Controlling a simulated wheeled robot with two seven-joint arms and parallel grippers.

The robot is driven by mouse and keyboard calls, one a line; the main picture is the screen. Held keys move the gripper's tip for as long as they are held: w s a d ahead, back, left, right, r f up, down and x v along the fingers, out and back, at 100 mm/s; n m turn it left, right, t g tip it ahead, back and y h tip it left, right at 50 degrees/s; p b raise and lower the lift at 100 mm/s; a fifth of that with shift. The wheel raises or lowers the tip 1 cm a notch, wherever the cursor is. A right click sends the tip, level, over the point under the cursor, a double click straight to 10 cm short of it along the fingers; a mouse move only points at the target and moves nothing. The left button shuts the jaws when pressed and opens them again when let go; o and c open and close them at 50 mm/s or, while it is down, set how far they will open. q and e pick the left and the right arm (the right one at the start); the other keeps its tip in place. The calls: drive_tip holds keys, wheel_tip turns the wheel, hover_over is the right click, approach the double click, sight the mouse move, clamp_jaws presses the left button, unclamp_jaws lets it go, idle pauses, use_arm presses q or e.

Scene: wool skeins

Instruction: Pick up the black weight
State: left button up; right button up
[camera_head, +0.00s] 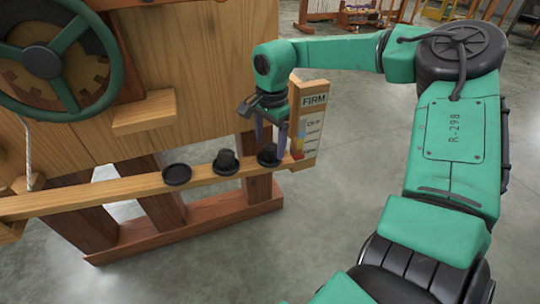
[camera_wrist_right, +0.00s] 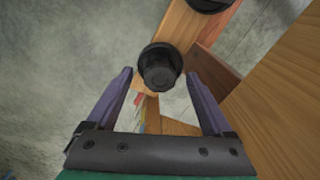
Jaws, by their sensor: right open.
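Black weights sit in a row on a narrow wooden beam (camera_head: 110,195). The black weight at the right end (camera_head: 268,154) is under my right gripper (camera_head: 270,138). In the right wrist view this black weight (camera_wrist_right: 159,68) shows from above as a round base with a narrower knob. It lies between the spread fingertips of the right gripper (camera_wrist_right: 160,77), with space on both sides. The gripper is open and points down. My left gripper is not in view.
A sign reading FIRM (camera_head: 312,110) stands at the beam's right end, close to the right gripper. A wooden panel (camera_head: 200,60) with a small ledge (camera_head: 144,112) and a green wheel (camera_head: 45,62) rise behind. The grey floor at right is open.

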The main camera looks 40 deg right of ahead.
wheel_tip(320, 180, down, 2)
drive_tip(key=shift+w+f, duration=0.1)
drive_tip(key=shift+f, duration=0.05)
drive_tip(key=shift+c, duration=0.3)
clamp_jaws()
